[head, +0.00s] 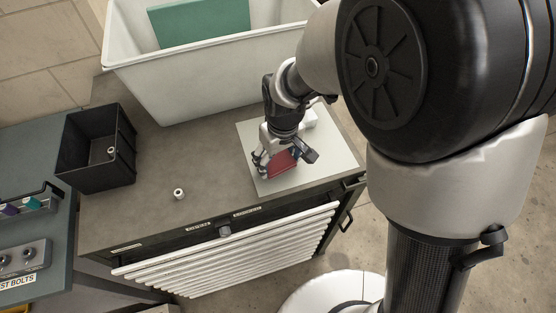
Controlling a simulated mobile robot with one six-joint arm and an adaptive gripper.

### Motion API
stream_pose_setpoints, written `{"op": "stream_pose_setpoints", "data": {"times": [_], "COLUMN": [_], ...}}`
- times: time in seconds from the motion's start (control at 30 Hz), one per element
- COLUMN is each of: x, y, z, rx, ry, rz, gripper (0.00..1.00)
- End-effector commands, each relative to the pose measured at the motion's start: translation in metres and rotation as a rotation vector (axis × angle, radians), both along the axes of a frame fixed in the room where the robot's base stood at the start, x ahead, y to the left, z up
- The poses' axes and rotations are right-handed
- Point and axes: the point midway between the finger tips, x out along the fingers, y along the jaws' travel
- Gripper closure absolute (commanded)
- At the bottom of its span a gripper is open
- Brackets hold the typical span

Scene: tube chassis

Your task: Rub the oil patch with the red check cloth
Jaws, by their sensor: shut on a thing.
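The red check cloth (283,163) shows as a small dark red piece at my gripper, over a pale square sheet (302,174) on the cabinet top. My gripper (273,168) points down and is shut on the cloth, low over the sheet. I cannot tell whether the cloth touches the sheet. The oil patch is not visible; my gripper and the cloth cover part of the sheet. The check pattern is too small to make out.
A large white tub (190,75) with a green block (200,23) stands behind. A black bin (95,152) is at left. A small metal nut-like piece (179,194) stands on the cabinet top (210,168). A small white object (309,118) sits at the sheet's back. White slats line the front.

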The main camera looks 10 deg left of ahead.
Motion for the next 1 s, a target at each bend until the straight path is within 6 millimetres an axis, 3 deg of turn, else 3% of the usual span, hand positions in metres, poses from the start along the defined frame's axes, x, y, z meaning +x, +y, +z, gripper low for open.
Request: {"op": "stream_pose_setpoints", "data": {"times": [0.6, 1.0], "x": [0.011, 0.012], "y": [-0.001, -0.002], "z": [0.058, 0.062], "rx": [0.001, 0.0], "ry": [-0.002, -0.001], "rz": [-0.009, -0.01], "gripper": [0.49, 0.49]}}
